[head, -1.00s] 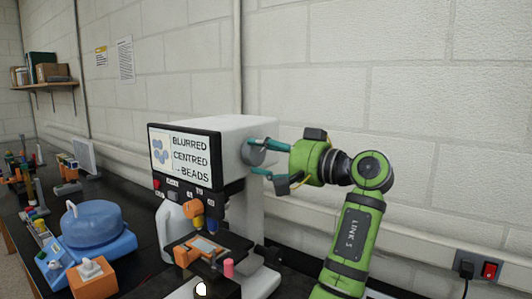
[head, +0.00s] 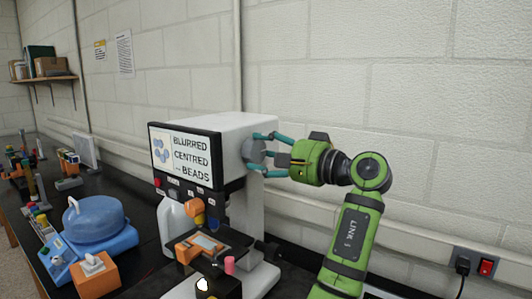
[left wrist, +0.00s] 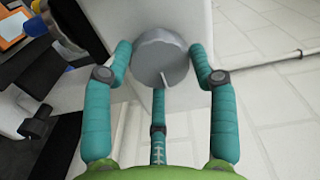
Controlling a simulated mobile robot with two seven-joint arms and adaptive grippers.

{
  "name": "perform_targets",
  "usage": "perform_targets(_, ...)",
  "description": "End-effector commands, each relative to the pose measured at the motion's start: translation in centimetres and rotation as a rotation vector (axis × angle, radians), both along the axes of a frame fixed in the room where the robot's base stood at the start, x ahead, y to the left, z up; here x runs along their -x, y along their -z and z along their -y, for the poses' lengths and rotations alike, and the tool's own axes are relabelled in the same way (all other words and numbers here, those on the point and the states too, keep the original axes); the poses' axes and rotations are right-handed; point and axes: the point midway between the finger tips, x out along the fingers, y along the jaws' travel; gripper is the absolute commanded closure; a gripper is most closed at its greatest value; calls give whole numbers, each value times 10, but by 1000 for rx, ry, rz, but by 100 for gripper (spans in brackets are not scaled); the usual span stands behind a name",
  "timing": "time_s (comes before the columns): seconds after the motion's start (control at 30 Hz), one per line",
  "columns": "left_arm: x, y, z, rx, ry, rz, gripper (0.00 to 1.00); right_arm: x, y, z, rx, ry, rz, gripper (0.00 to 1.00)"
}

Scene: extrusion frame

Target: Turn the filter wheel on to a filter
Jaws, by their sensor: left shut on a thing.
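The filter wheel is a grey round knob (head: 256,151) on the right side of the white microscope housing (head: 232,127). The left wrist view also shows the gripper (left wrist: 160,65). The microscope's screen (head: 187,159) reads "BLURRED CENTRED" and "BEADS", beside a picture of blue blobs. My right gripper is not in view.
A blue round-lidded device (head: 97,222) and an orange tissue box (head: 96,272) stand left on the black bench. A block wall (head: 420,130) runs behind.

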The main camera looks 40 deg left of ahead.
Motion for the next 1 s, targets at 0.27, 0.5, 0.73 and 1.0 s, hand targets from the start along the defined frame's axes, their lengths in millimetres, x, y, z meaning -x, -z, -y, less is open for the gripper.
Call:
perform_targets(0.27,0,-3,0,-8,4,2,74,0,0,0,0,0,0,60)
perform_targets(0.5,0,-2,0,-6,2,2,19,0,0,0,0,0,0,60)
perform_targets(0.73,0,-1,2,-4,2,1,19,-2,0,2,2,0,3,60)
perform_targets(1.0,-6,-1,41,-2,7,0,19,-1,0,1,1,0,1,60)
